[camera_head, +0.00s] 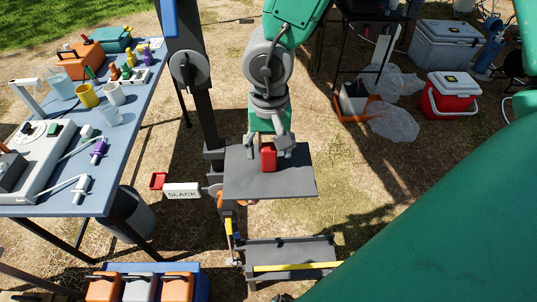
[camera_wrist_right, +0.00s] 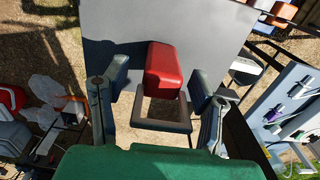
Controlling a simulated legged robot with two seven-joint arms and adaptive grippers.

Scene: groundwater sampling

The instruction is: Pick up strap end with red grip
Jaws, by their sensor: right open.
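The strap end's red grip (camera_head: 268,158) stands on a grey plate (camera_head: 295,180). In the right wrist view the red grip (camera_wrist_right: 164,70) has a dark rectangular loop (camera_wrist_right: 160,125) on its near side. My right gripper (camera_head: 269,146) is open, its fingers on either side of the red grip. In the right wrist view the fingers of my right gripper (camera_wrist_right: 159,84) show gaps to the red grip on both sides. No strap webbing is clearly visible. My left gripper is not in view.
A dark post (camera_head: 207,110) stands left of the plate, with a lever marked SLACK (camera_head: 183,190) beside it. A blue-grey table (camera_head: 150,85) with cups and instruments is at left. A red cooler (camera_head: 452,95) stands at back right. A low dark bench (camera_head: 290,250) is below.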

